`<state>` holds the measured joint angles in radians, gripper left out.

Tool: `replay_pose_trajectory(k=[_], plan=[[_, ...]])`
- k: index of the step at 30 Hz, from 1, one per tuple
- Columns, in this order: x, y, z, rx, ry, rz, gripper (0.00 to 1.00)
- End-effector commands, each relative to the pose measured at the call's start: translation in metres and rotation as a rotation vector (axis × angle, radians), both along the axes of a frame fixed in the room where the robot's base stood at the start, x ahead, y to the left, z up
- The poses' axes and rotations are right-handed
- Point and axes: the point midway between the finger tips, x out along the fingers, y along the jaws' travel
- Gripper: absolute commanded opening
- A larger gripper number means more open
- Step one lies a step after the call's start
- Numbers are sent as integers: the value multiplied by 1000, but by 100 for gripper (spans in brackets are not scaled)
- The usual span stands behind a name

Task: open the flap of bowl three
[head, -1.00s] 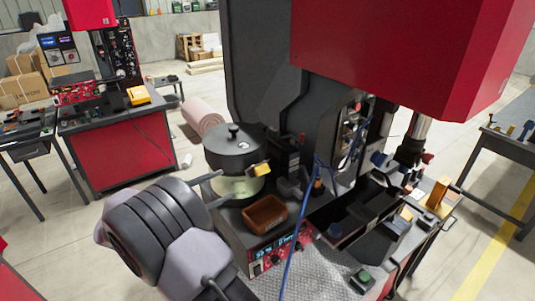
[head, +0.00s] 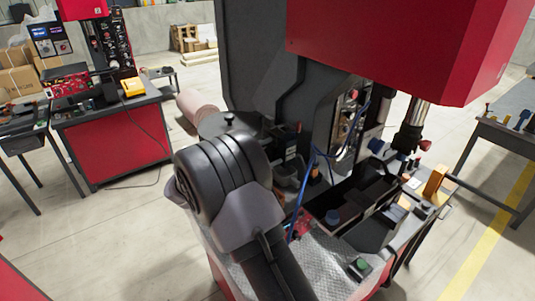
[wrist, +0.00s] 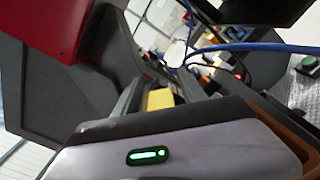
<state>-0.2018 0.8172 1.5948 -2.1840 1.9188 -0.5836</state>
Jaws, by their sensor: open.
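The bowl's flap is hidden there. A yellow block-like piece (wrist: 160,98) shows in the wrist view, just beyond my gripper's body; I cannot tell for sure that it is the flap's tab. My gripper (wrist: 165,140) shows in the wrist view as a pale body with a green light and dark front edge.
A red-and-dark press (head: 400,45) stands above and behind the bench. A blue cable (head: 303,195) hangs in front of it and crosses the wrist view. A green button box (head: 360,267) sits on the patterned bench top.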

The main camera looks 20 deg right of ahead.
Motion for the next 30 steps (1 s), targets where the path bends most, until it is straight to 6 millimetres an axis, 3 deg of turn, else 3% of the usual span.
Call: replay_pose_trajectory(k=[4,5,12,22,30], plan=[[0,0,0,0,0,0,49],[0,0,0,0,0,0,45],[0,0,0,0,0,0,0],[-2,0,-3,10,-46,-1,0],[-8,-1,-13,44,-224,-2,0]])
